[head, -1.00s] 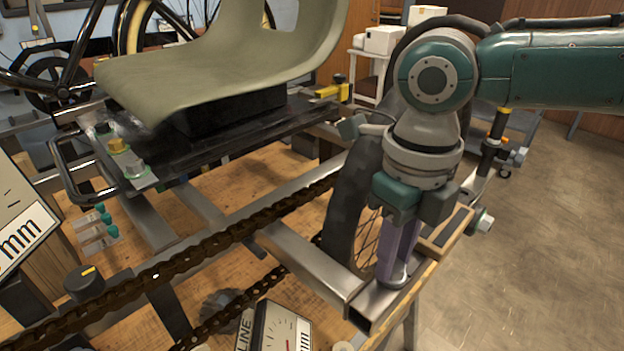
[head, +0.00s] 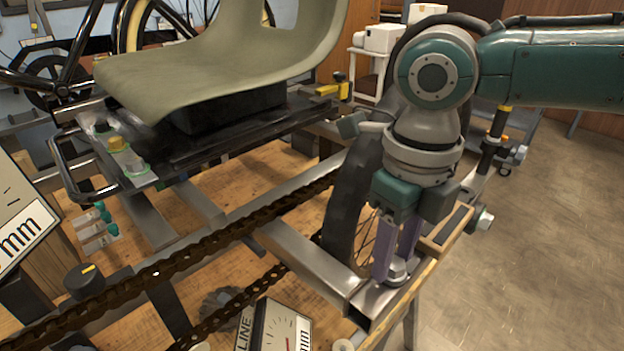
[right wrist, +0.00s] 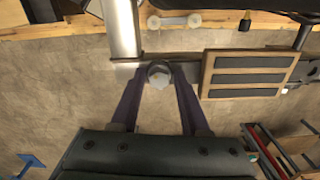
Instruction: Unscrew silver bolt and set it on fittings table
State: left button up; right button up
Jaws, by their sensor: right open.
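The silver bolt (head: 397,270) stands upright on the end of the metal frame tube at the lower right of the head view. Its hex head (right wrist: 159,76) also shows in the right wrist view. My right gripper (head: 392,275) points down with its purple fingers parted, one on each side of the bolt. In the right wrist view the fingers (right wrist: 160,80) flank the bolt head; whether they touch it I cannot tell. My left gripper is not in view. I cannot make out which surface is the fittings table.
The trike frame tube (head: 305,265) and a rusty chain (head: 215,237) cross the wooden bench. A tyre (head: 352,205) stands close left of my right gripper. A seat (head: 215,60) is behind. A slotted wooden block (right wrist: 245,74) lies right of the bolt.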

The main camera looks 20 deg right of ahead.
jog(key=m, duration=0.9)
jog(key=shift+d, duration=0.15)
grip_shut()
jog(key=n, duration=1.1)
jog(key=shift+a+n, duration=0.2)
jog(key=shift+n, duration=0.2)
grip_release()
